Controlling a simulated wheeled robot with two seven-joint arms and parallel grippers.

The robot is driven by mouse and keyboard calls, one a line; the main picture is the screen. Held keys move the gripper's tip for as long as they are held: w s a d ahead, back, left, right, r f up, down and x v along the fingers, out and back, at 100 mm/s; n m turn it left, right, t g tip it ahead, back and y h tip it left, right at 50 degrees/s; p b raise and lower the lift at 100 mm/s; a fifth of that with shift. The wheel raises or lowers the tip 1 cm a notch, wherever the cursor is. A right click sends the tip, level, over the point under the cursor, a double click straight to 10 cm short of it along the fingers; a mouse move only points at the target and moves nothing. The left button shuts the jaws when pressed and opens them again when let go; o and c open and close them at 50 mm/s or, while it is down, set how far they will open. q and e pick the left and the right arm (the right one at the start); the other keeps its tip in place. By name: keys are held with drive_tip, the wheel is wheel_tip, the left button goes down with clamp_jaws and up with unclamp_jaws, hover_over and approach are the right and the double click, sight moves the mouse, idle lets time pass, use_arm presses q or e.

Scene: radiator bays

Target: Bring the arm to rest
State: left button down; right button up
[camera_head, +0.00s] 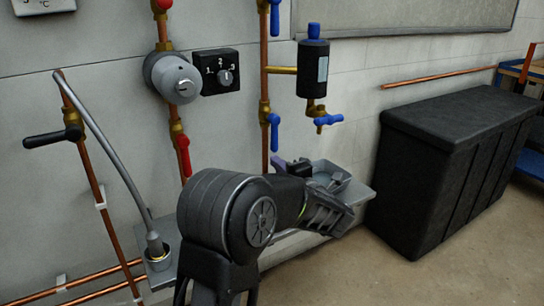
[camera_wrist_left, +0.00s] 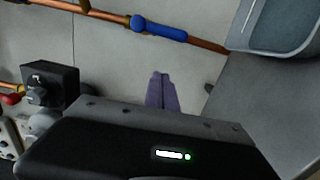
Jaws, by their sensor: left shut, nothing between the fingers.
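My left arm reaches up in the middle of the head view, with a thick black and grey elbow and a forearm bent to the right. My left gripper (camera_head: 279,164) shows there as a small purplish tip, partly hidden by the arm, in front of the wall near a copper pipe. In the left wrist view its purple fingers (camera_wrist_left: 162,92) lie together with nothing between them. They point towards a pipe with a blue lever (camera_wrist_left: 160,28) and appear apart from it. My right gripper is not in view.
A grey tray (camera_head: 358,192) lies close beside the forearm. Copper pipes with red and blue levers, a grey valve head (camera_head: 172,78), a black dial box (camera_head: 217,72) and a black cylinder (camera_head: 313,68) line the wall. A large black chest (camera_head: 445,165) stands right. Floor at lower right is clear.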

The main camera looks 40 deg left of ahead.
use_arm(q)
drive_tip(key=shift+d, duration=0.1)
idle(0.6)
